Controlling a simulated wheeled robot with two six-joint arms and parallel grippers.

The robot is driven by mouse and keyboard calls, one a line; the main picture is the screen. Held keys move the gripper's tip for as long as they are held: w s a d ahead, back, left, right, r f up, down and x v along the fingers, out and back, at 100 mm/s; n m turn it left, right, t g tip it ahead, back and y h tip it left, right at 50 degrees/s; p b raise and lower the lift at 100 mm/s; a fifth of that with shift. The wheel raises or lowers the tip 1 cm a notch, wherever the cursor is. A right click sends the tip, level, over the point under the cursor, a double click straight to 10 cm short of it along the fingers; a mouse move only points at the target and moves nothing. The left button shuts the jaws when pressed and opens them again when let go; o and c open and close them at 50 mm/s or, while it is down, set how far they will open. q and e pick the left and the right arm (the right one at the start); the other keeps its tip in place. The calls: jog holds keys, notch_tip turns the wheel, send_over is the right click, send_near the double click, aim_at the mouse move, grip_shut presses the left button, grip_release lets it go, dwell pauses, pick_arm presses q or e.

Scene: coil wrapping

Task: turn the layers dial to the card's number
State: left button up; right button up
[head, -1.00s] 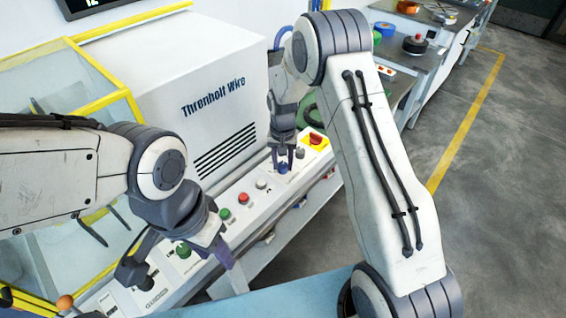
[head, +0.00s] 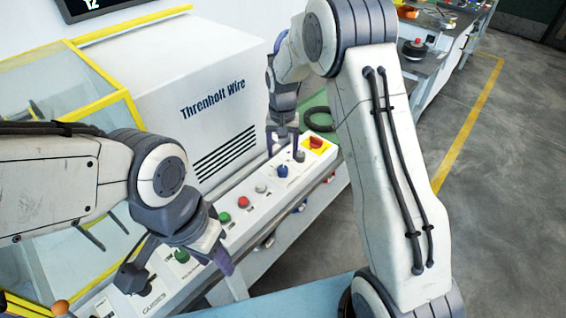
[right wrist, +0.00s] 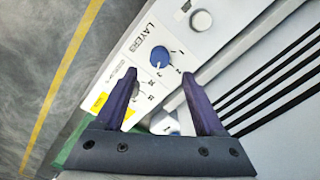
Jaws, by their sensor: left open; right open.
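The blue layers dial (head: 282,171) stands on the sloping control panel. In the right wrist view the dial (right wrist: 160,56) sits beside the word LAYERS with small numbers around it; its pointer is too small to read. My right gripper (head: 284,156) is open and empty, just above and behind the dial, apart from it. In the wrist view its fingertips (right wrist: 159,77) are spread on either side below the dial. My left gripper (head: 177,270) is open over the panel's near left part, fingers apart near a green button. I cannot make out the card.
The panel carries a red button (head: 242,202), a white knob (head: 261,188), a green button (head: 182,256) and a red stop on a yellow plate (head: 317,143). The white Threnholt Wire housing (head: 195,75) rises behind. A dark screen (head: 85,8) shows 12.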

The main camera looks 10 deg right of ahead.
aim_at(283, 168)
jog(key=shift+r, duration=1.9)
